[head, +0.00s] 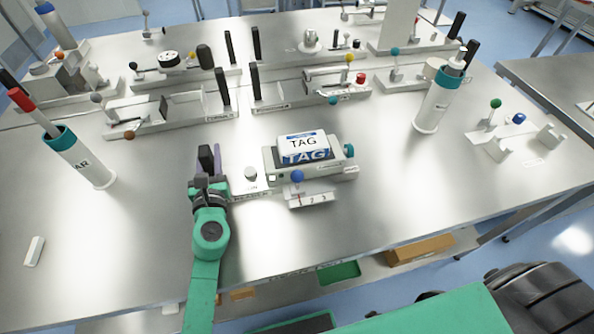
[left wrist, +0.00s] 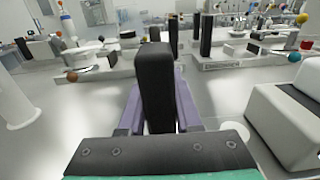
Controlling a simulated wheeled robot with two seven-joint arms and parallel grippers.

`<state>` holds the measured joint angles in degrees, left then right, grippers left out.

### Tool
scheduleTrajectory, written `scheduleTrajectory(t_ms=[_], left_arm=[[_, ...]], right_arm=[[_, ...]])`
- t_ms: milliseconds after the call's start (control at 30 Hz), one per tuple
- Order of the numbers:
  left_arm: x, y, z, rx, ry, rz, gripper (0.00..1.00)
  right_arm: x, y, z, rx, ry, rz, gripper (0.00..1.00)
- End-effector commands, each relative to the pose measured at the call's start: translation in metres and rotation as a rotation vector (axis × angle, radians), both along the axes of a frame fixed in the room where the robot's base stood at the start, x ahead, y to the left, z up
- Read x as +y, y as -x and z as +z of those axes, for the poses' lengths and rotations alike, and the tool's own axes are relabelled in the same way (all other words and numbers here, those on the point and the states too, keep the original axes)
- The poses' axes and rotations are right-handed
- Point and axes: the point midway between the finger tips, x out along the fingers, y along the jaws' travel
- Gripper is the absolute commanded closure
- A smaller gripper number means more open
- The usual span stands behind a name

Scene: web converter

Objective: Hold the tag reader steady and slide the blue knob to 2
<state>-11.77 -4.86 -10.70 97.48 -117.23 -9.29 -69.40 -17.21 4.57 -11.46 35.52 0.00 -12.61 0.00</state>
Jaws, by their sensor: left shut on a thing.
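The tag reader (head: 268,160) is a pale station with a white and blue box (head: 303,143) marked TAG on it. The blue knob (head: 297,177) stands at its front, above the left part of a scale plate (head: 312,199) marked 1, 2, 3, nearest the 1. A black upright handle (head: 206,158) stands at the reader's left end. My left gripper (head: 217,162) is shut on this handle. In the left wrist view the handle (left wrist: 155,80) stands upright between the purple fingers, and the reader's pale body (left wrist: 285,120) is at right. My right gripper is not in view.
A white knob (head: 250,173) is on the reader's left part. White cylinders with teal rims stand left (head: 88,165) and right (head: 432,105). Several other stations with handles and coloured knobs fill the back. The table front (head: 320,240) is clear.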

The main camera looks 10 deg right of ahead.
Motion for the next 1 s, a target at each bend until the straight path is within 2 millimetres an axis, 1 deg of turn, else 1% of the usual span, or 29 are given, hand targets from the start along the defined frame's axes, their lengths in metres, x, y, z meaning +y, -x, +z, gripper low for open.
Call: scheduleTrajectory(t_ms=[367, 400, 467, 1000], left_arm=[[0.0, 0.0, -0.001, 0.001, 0.0, 0.0, 1.0], [0.0, -0.001, 0.004, -0.006, 0.013, 0.001, 1.0], [0.0, -0.001, 0.003, -0.006, 0.012, 0.001, 1.0], [0.0, 0.0, -0.008, 0.004, 0.005, 0.0, 1.0]], right_arm=[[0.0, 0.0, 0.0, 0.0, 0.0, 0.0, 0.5], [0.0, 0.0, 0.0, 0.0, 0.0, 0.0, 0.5], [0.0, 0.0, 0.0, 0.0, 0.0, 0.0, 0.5], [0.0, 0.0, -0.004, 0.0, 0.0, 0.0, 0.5]])
